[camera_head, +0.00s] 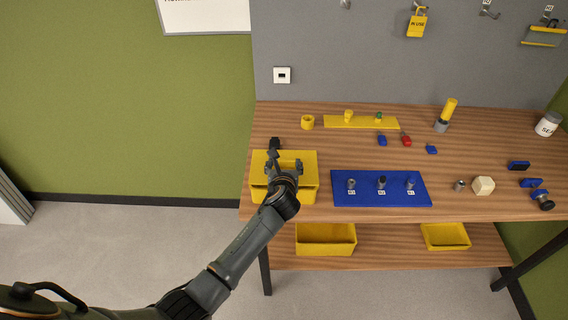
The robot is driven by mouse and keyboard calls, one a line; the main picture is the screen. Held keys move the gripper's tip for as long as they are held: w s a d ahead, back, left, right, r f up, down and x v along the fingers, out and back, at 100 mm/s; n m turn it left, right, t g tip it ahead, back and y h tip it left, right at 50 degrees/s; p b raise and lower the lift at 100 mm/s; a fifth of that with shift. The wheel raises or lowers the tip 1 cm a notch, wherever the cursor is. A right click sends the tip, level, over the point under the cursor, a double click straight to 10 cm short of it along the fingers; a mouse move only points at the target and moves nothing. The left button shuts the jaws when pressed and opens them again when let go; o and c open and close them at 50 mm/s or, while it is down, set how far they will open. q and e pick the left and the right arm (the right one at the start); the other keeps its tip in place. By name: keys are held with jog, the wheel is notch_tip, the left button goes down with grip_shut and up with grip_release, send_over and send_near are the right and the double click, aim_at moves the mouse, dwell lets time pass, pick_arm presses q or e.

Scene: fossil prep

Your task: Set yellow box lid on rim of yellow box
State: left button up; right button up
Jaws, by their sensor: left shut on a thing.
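The yellow box (308,196) stands at the left end of the wooden table. A flat yellow panel, which looks like the yellow box lid (307,161), lies over the box's top. My left gripper (285,167) is above the box, shut on the lid near its middle and hiding part of it. From this high view I cannot tell whether the lid touches the rim or hovers just above it. My right gripper is not in view.
Right of the box is a blue board (350,199) with several upright metal pieces. Behind are a small yellow cup (307,122) and a yellow strip (377,123). A cream block (483,186) sits farther right. Yellow bins (326,249) are on the lower shelf.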

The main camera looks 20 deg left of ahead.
pick_arm(q)
jog(key=shift+r, duration=0.1)
dwell(0.4)
jog(key=shift+p, duration=0.35)
jog(key=shift+f, duration=0.2)
jog(key=shift+f+b, duration=0.4)
jog(key=shift+f, duration=0.1)
jog(key=shift+r, duration=0.1)
jog(key=o, duration=1.8)
jog(key=shift+c, duration=0.2)
jog(key=shift+s, duration=0.1)
